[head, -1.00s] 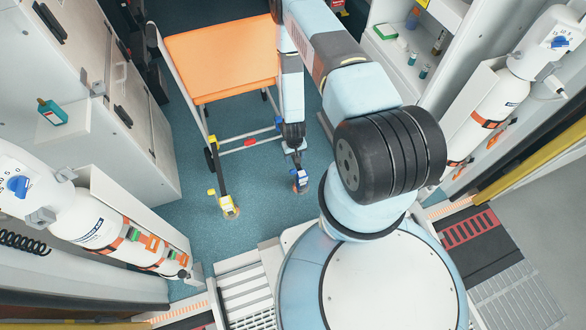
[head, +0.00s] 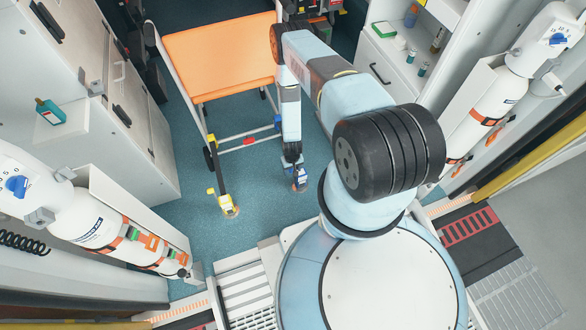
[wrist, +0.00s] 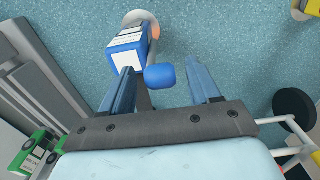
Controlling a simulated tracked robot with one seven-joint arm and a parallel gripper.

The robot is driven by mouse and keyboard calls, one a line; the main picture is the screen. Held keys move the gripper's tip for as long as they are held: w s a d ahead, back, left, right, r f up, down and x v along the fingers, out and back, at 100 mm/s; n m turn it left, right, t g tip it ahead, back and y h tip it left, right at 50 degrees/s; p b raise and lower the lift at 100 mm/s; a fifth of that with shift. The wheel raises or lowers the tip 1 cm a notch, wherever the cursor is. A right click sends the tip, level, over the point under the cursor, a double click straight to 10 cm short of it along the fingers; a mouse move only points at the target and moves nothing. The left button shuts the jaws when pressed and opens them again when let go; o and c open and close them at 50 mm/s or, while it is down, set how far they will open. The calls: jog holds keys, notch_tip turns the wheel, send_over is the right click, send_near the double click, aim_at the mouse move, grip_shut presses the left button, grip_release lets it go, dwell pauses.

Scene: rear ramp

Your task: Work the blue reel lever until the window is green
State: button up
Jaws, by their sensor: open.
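The blue reel (wrist: 124,52) is a blue box with white labelled faces on the floor, at the upper left of the wrist view. It also shows low in the head view (head: 300,178), partly behind my gripper. Its rounded blue lever end (wrist: 161,77) lies between my fingers in the picture, nearer the left one; I cannot tell if they touch. My gripper (wrist: 160,72) is open, its dark blue fingers on either side of the lever end. In the head view my gripper (head: 295,163) points down at the reel. I cannot make out the window or its colour.
An orange-topped stretcher (head: 222,62) stands behind at the left. A yellow reel (head: 229,206) sits on the floor left of the blue one. White cylinders (head: 95,226) line both sides.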

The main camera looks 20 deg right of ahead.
jog(key=shift+f, duration=0.15)
grip_shut()
dwell(0.6)
jog(key=shift+d, duration=0.1)
